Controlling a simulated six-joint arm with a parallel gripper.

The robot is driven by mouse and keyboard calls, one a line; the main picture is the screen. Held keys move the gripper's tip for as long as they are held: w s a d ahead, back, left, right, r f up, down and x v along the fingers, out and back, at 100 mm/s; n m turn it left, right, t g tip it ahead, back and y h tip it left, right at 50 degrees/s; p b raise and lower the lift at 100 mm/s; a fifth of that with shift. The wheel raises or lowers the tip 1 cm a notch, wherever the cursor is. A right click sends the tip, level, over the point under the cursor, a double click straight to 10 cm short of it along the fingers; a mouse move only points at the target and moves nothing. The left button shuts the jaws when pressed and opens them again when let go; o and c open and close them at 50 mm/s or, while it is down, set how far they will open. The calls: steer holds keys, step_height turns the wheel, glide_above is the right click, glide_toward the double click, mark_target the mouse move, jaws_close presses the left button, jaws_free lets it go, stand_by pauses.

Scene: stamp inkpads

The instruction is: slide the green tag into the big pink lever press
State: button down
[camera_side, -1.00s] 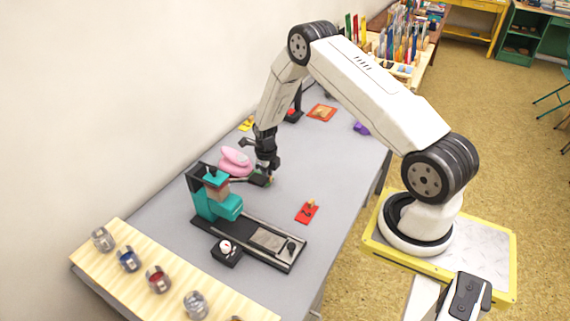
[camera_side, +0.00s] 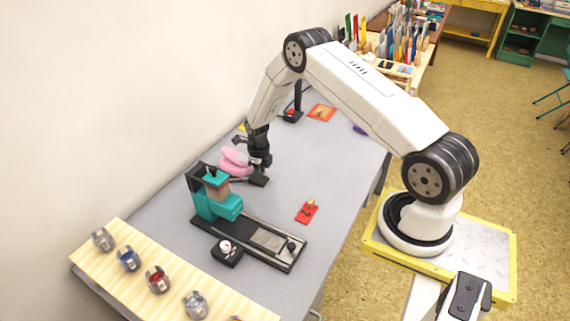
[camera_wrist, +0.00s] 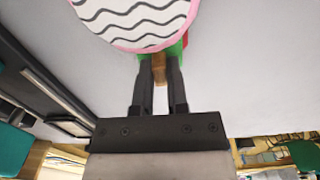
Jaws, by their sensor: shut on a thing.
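The big pink lever press (camera_side: 234,160) stands near the wall on the grey table. In the wrist view, its rounded top (camera_wrist: 135,18) has a pink rim and black wavy lines. In the wrist view, my fingers (camera_wrist: 160,75) are shut on the brown knob of the green tag (camera_wrist: 174,51). The tag's far part is hidden under the press's top, so I cannot tell how deep it sits. The tag is not clear in the side view.
A teal stamping press (camera_side: 216,200) on a long black rail stands nearer the camera. A red tag (camera_side: 307,211) lies to its right. A small black box (camera_side: 227,252) and a wooden rack of jars (camera_side: 140,272) are in front.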

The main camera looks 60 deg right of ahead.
steer(key=c, duration=0.6)
jaws_free()
steer(key=shift+o, duration=0.2)
steer(key=shift+r, duration=0.15)
steer(key=shift+r, duration=3.35)
